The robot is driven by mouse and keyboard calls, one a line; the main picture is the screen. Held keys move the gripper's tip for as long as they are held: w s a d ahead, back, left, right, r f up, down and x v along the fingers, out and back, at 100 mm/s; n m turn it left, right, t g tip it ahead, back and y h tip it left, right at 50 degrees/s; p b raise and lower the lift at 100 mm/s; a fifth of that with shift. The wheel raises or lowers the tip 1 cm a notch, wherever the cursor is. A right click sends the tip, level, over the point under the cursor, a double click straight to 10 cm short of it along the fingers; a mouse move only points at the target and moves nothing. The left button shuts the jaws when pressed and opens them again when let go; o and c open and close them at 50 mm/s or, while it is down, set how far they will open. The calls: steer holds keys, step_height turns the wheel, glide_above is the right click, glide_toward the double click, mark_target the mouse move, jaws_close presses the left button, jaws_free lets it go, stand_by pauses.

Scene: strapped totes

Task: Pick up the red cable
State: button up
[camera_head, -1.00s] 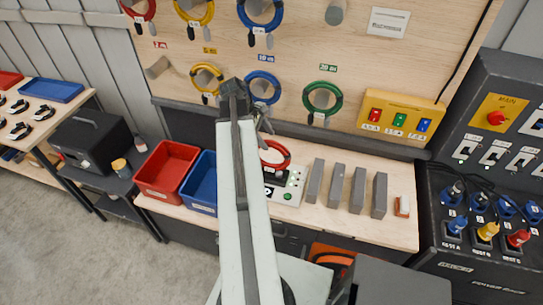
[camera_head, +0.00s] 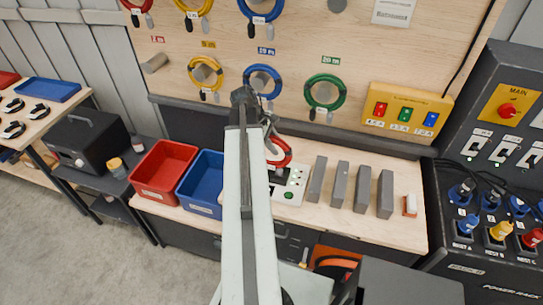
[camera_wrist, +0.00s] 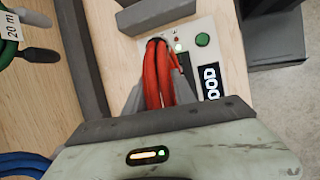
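A red cable coil (camera_head: 279,152) is at the tester box (camera_head: 289,184) on the bench, partly hidden behind my arm and gripper. In the wrist view its red strands (camera_wrist: 158,72) run between the two grey fingers of my gripper (camera_wrist: 162,90), over the tester's white face. The fingers flank the strands closely. I cannot tell whether they press on them. My gripper (camera_head: 268,124) also shows in the head view, just above the coil. Another red cable (camera_head: 137,5) hangs on the pegboard at the top left, cut by the frame edge.
Yellow, blue and green cables (camera_head: 325,92) hang on pegs above the bench. Several grey blocks (camera_head: 338,182) stand right of the tester. A red bin (camera_head: 163,172) and a blue bin (camera_head: 203,184) are to its left. A power cabinet (camera_head: 490,150) stands at the right.

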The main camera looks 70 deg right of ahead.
jaws_close()
stand_by(1.1)
